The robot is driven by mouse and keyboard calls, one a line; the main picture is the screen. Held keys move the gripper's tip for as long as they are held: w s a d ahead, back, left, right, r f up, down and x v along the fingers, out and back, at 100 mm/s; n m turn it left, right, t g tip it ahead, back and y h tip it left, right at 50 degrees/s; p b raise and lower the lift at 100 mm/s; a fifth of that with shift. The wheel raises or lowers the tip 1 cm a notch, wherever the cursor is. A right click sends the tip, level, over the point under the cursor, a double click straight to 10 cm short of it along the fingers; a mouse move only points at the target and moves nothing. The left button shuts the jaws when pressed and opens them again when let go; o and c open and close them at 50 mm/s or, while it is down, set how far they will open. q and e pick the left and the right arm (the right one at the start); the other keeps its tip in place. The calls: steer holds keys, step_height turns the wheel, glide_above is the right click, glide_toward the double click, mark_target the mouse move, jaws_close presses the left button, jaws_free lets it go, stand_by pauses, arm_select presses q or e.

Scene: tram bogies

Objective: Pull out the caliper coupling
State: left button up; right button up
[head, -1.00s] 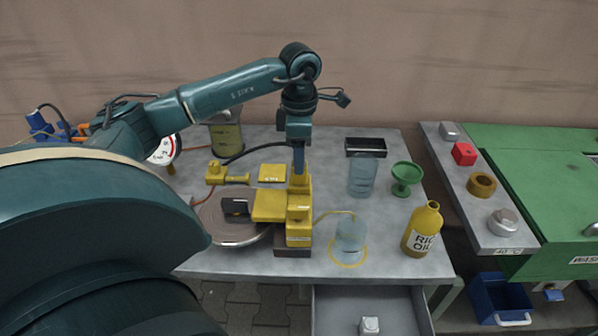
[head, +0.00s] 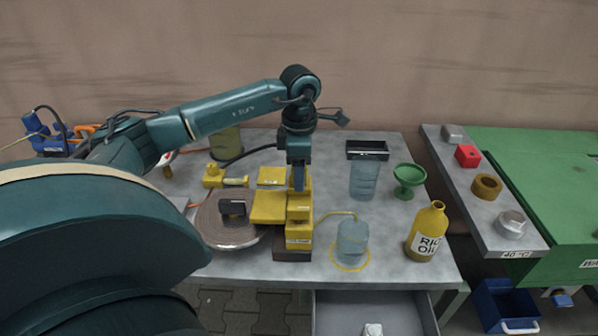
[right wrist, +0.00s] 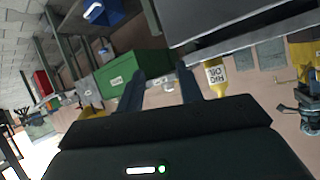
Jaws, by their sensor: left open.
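A yellow caliper (head: 268,207) sits over the edge of a round metal disc (head: 222,236) on the grey bench. A yellow upright block (head: 299,228) stands at its right side on a dark base. My left gripper (head: 298,182) points down at the top of this block. It is open, its fingers seen nearly edge-on, and I cannot tell whether they touch the block. I cannot make out for certain which part is the coupling. In the right wrist view my right gripper (right wrist: 162,88) has its fingers apart with nothing between them.
A clear jar (head: 352,240) with a yellow tube, a green cup (head: 408,178) and an oil bottle (head: 427,232) stand right of the block. A black tray (head: 367,150) lies behind. A yellow fitting (head: 214,176) lies left. An open drawer (head: 405,312) juts out in front.

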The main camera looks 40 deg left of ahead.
arm_select(q)
steer(key=shift+c, duration=0.3)
stand_by(0.5)
jaws_close()
stand_by(0.4)
steer(key=shift+r, duration=0.2)
steer(key=shift+r+p, duration=2.4)
steer(key=shift+r, duration=0.45)
